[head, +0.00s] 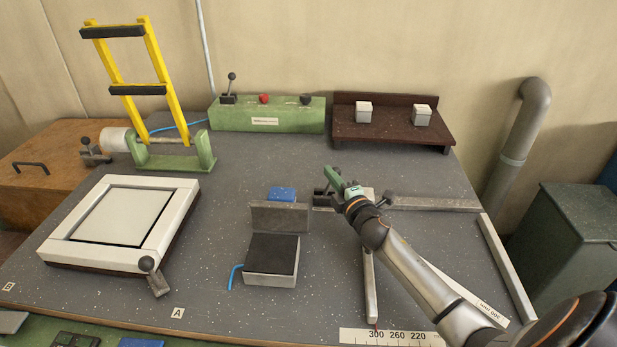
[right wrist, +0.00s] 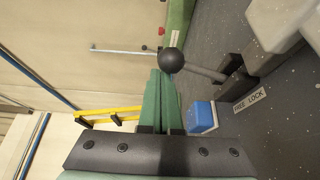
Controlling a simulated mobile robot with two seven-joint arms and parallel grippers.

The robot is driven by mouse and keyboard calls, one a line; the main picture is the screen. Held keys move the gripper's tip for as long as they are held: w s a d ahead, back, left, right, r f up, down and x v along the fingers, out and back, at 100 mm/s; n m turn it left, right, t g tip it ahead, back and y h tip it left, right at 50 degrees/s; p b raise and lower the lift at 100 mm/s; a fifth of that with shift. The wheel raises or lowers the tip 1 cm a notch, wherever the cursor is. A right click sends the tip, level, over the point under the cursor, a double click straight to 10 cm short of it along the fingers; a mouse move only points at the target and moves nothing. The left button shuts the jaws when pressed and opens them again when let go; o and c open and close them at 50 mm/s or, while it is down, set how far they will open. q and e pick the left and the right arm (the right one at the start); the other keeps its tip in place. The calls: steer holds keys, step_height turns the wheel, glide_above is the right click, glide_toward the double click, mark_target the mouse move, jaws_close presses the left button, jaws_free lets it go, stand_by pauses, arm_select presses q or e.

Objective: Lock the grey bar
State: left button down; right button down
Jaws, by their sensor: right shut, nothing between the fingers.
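The grey bar (head: 371,285) lies across the bench top, its near end with a red mark at the number scale (head: 385,337). Its far part is partly hidden by my right arm. My right gripper (head: 330,174) is above the bar's far end, its green fingers shut and empty. In the right wrist view the closed fingertips (right wrist: 160,76) are beside a lever with a black ball knob (right wrist: 171,60). A label reading FREE LOCK (right wrist: 249,98) is by the lever's base. I cannot tell which word the lever points to. My left gripper is not in view.
A grey rail (head: 440,204) runs right from the bar's far end. A blue block (head: 282,194) and a padded block (head: 271,258) are to the left. A white framed panel (head: 120,223) lies at the left. A green control box (head: 266,114) stands behind.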

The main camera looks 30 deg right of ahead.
steer(key=shift+d, duration=0.1)
stand_by(0.5)
steer(key=s+a+r+p, duration=0.2)
steer(key=s+a+r, duration=0.6)
steer(key=s+r, duration=0.3)
step_height(320, 180, up, 2)
steer(key=shift+s+a+r, duration=0.1)
steer(key=shift+s+a, duration=0.05)
steer(key=shift+s, duration=0.1)
steer(key=shift+s, duration=0.1)
stand_by(0.5)
